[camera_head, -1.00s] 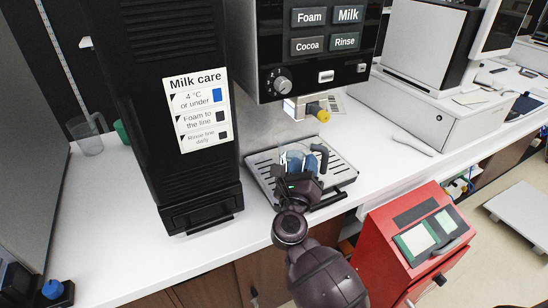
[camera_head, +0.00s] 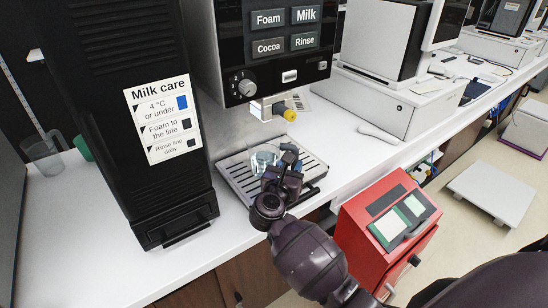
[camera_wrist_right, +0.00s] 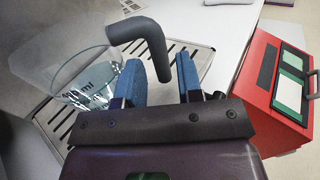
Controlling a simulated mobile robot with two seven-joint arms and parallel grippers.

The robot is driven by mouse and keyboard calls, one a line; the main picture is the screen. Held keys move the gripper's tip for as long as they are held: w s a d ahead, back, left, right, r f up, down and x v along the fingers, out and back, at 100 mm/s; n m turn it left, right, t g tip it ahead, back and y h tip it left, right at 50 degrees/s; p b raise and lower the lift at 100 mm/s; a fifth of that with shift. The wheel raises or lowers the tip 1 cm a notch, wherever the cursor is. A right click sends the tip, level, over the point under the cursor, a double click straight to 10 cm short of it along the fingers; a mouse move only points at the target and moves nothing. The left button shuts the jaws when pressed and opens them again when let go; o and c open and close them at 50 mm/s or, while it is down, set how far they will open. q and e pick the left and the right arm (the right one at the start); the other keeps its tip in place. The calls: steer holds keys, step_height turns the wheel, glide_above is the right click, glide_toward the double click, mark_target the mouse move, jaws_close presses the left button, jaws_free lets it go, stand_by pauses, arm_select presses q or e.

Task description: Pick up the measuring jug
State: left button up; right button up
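The clear measuring jug (camera_wrist_right: 88,75) has a grey handle and printed volume marks. It stands on the slatted drip tray (camera_head: 318,177) under the drinks machine, and it shows in part in the head view (camera_head: 262,158). My right gripper (camera_wrist_right: 160,75) is open. Its two blue fingers are at the jug's handle (camera_wrist_right: 140,30), and the handle's lower end hangs between them. Whether the fingers touch it I cannot tell. In the head view my right gripper (camera_head: 284,163) hides part of the jug. My left gripper is not in view.
The black milk cabinet (camera_head: 135,200) stands left of the tray. The drinks machine (camera_head: 270,60), with its yellow-tipped spout (camera_head: 290,115), is above and behind. A red box (camera_head: 390,220) stands at the front right. Another clear jug (camera_head: 42,158) is far left. The white counter is clear right of the tray.

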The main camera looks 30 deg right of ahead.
steer(key=shift+x, duration=2.45)
steer(key=shift+w+a+f, duration=0.1)
steer(key=shift+w, duration=0.05)
jaws_close()
